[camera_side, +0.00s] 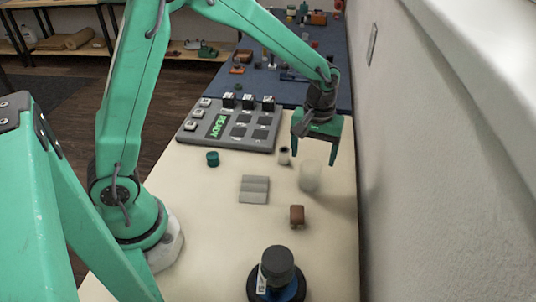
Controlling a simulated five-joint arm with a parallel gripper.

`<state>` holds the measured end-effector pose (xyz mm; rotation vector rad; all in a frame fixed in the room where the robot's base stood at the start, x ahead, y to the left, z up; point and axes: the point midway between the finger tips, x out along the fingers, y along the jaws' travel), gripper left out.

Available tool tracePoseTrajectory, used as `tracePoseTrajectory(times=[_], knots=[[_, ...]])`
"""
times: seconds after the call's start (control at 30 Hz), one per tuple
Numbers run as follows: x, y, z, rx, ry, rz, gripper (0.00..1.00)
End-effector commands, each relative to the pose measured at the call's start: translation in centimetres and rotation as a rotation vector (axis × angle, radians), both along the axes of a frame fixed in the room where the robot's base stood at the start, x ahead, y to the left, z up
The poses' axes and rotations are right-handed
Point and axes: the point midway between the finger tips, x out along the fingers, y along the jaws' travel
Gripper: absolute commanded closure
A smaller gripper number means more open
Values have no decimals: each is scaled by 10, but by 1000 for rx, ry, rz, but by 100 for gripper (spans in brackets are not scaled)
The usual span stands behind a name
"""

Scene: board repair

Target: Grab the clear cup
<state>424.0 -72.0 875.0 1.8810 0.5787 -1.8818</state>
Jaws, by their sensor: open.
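The clear cup (310,177) is a faint, see-through shape on the cream table, right of the middle and near the wall side. My gripper (314,158) hangs above and slightly behind it, with its green fingers pointing down. The fingers are apart and nothing shows between them. The right fingertip ends a little above and right of the cup in the picture. I cannot tell the exact gap in depth between fingers and cup.
A small white and dark cylinder (284,156) stands just left of the cup. A brown block (297,216), a grey ridged plate (254,190), a green cylinder (212,158) and a dark-lidded jar (278,270) are around. A grey panel (207,138) reading READY lies behind; a wall (440,170) bounds the right.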

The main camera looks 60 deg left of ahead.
Motion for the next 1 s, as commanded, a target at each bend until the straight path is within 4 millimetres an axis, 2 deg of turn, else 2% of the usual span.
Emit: tracePoseTrajectory(times=[0.33,0.67,1.0], knots=[[0,0,-23,0,1,-1,25],[0,0,-30,0,1,-2,25],[0,2,-66,0,4,-2,25]])
